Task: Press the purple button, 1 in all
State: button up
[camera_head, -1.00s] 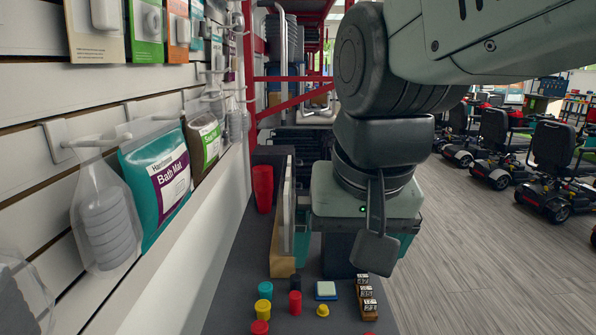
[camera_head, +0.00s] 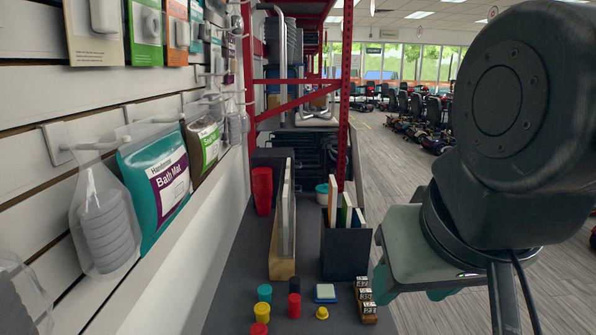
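I cannot make out a purple button in the head view. A small blue block with a pale square top (camera_head: 325,292) lies on the dark grey table, and a small yellow knob-like piece (camera_head: 322,313) is just in front of it. My gripper (camera_head: 411,294) hangs at the right, beyond the table's right edge and right of these small things. Its teal fingers show apart under the pale green hand, with nothing seen between them. The fingertips are partly hidden.
Teal, yellow, red and black cylinders stand left of the blue block (camera_head: 264,292). A wooden strip with printed tiles (camera_head: 366,310) lies right of it. A dark holder with upright boards (camera_head: 345,254), a wooden-based rack (camera_head: 281,268) and a red cup (camera_head: 262,190) stand behind.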

grip_shut()
dwell(1.2)
